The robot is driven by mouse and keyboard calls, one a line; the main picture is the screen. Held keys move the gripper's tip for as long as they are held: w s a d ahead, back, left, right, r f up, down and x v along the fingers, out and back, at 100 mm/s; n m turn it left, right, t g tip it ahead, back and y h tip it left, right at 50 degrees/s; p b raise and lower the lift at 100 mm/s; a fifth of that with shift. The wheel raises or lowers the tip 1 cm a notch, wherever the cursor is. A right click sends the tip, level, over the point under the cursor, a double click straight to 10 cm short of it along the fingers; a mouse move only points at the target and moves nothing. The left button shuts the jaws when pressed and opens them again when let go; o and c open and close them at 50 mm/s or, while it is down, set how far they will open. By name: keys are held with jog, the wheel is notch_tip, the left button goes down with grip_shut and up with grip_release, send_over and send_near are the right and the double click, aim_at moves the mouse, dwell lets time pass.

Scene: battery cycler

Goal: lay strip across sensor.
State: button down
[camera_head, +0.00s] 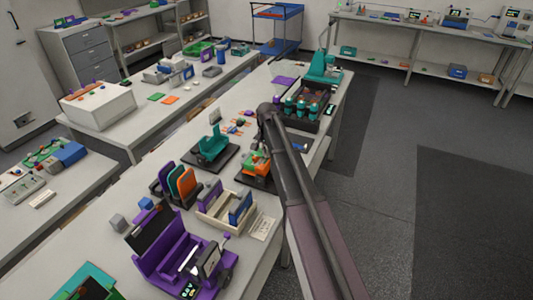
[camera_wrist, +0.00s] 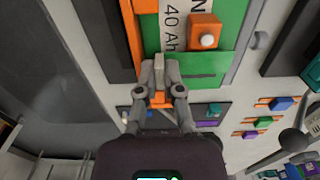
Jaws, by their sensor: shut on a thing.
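My gripper (camera_wrist: 159,72) is in the wrist view, its fingers closed together on a small pale grey piece (camera_wrist: 158,62), which seems to be part of the strip. A bit of orange shows between the fingers; I cannot tell whether it belongs to the held piece. Beyond the fingertips is a green battery cell (camera_wrist: 208,66) with an orange side and a white label reading "40 Ah". An orange block with a white round knob (camera_wrist: 207,40) sits on the cell and may be the sensor. I cannot tell whether the held piece touches the cell.
Several small orange strips with coloured tabs (camera_wrist: 265,103) lie right of the gripper. A teal device (camera_head: 212,146), a purple machine (camera_head: 170,255) and a black rack of teal-topped cylinders (camera_head: 302,108) stand on the same bench. The floor to the right is clear.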

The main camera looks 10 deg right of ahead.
jog(key=c, duration=0.7)
grip_release()
jog(key=shift+r, duration=0.15)
